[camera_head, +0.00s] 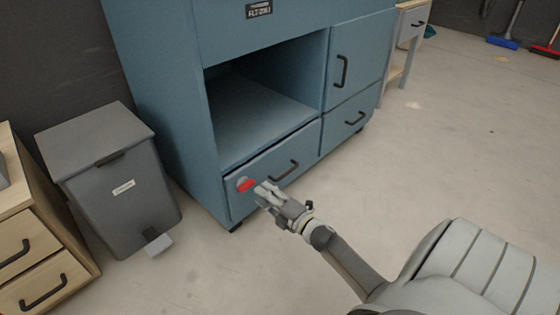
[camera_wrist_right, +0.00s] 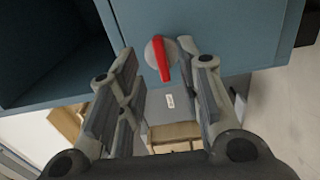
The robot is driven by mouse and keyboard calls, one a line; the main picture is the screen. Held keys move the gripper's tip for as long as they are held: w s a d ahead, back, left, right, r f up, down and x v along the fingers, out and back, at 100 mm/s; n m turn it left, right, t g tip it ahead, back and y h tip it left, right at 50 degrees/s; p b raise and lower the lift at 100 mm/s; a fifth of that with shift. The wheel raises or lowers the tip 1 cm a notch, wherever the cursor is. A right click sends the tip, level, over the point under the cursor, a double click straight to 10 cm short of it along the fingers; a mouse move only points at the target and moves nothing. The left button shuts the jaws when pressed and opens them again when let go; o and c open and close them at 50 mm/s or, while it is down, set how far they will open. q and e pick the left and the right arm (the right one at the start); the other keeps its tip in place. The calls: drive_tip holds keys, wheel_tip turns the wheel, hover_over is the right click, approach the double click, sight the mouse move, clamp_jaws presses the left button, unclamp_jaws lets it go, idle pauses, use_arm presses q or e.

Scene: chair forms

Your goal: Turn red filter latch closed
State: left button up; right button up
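The red latch (camera_head: 246,185) sits on a round grey base at the left end of the lower-left drawer front of the blue cabinet (camera_head: 170,110). In the right wrist view the red latch handle (camera_wrist_right: 161,60) points roughly along the picture's vertical, slightly tilted. My right gripper (camera_head: 264,190) is just to the right of the latch in the head view. In the right wrist view its fingers (camera_wrist_right: 163,75) are spread apart with the latch seen between and beyond their tips. I cannot tell whether they touch it. My left gripper is not in view.
A grey pedal bin (camera_head: 115,195) stands left of the cabinet, beside a wooden drawer unit (camera_head: 35,245). The cabinet has an open shelf space (camera_head: 255,112) above the drawer and a black drawer handle (camera_head: 286,170) right of the latch. The floor (camera_head: 440,150) to the right is mostly clear.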

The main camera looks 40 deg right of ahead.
drive_tip(key=s, duration=0.6)
drive_tip(key=shift+s+d, duration=0.25)
drive_tip(key=shift+s, duration=0.15)
